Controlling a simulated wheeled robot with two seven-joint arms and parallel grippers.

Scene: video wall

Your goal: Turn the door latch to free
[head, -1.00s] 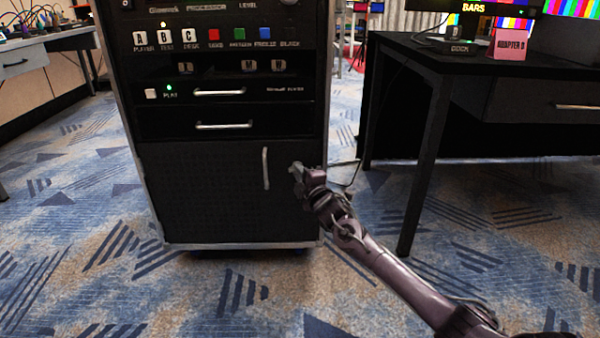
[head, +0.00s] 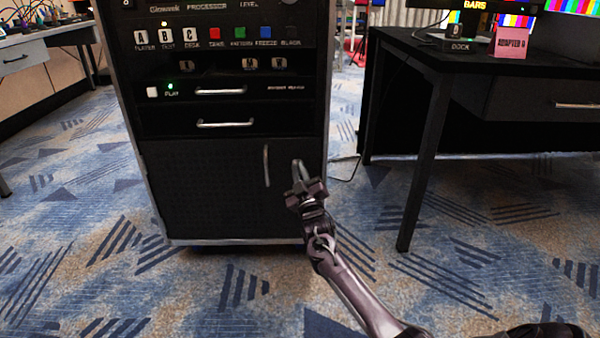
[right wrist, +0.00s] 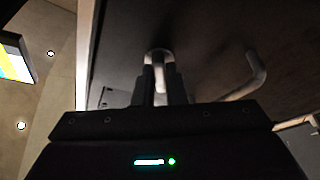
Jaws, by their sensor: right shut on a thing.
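The lower door (head: 205,190) of the black rack is closed, with a pale vertical bar handle (head: 266,165). My right gripper (head: 298,172) is at the door's right edge, right of that handle. In the right wrist view my right gripper's fingers (right wrist: 160,85) are closed together on the door latch (right wrist: 158,56), a rounded light-grey piece. The fingers hide most of the latch, so its exact angle is hard to tell. The handle also shows in the right wrist view (right wrist: 252,78), to the right of the fingers. My left gripper is not in view.
Two drawers with bar handles (head: 225,124) sit above the door, below rows of lit buttons. A black desk (head: 480,60) stands at right, its leg (head: 425,165) near my right arm. Patterned carpet in front is clear.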

